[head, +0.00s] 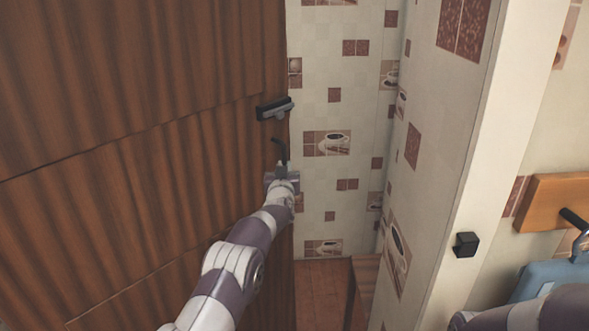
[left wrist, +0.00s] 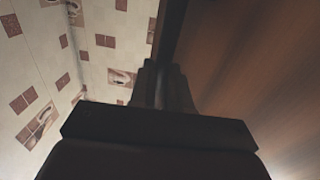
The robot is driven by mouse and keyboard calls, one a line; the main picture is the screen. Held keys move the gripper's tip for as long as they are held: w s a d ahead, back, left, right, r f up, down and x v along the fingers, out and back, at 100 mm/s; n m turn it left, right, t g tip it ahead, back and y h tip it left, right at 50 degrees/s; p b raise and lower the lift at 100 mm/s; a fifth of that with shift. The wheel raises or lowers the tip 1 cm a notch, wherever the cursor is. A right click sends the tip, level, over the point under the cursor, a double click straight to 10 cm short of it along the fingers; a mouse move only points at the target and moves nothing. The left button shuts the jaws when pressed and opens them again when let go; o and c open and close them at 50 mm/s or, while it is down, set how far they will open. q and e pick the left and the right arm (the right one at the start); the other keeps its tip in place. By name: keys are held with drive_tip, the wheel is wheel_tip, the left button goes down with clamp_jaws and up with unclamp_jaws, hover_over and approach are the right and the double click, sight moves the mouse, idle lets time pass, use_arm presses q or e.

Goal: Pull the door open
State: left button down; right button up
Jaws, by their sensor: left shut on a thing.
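The door (head: 140,150) is a tall brown wood-grain panel filling the left of the head view. It stands open, with a gap between its free edge and the tiled wall. A dark handle with a grey bar (head: 275,108) is on the door near that edge. My left gripper (head: 281,155) is below the handle at the door's edge, shut on it. In the left wrist view the door's face (left wrist: 240,70) is on the right, and its dark edge runs down between the fingers (left wrist: 158,85). The exact contact is dark.
A tiled wall (head: 340,100) and reddish floor (head: 318,290) show beyond the door's edge. A white wall end (head: 490,110) with a black block (head: 466,244) stands to the right. A wooden board (head: 550,195) and a blue thing (head: 545,278) are at far right.

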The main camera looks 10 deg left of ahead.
use_arm(q)
drive_tip(key=shift+d+r, duration=0.1)
drive_tip(key=shift+d, duration=0.3)
drive_tip(key=c, duration=1.4)
unclamp_jaws()
drive_tip(key=shift+c, duration=0.2)
drive_tip(key=shift+o, duration=1.4)
drive_tip(key=shift+w+d, duration=0.2)
drive_tip(key=shift+d, duration=0.05)
drive_tip(key=shift+a, duration=0.1)
drive_tip(key=shift+a+f, duration=0.1)
drive_tip(key=shift+f, duration=0.1)
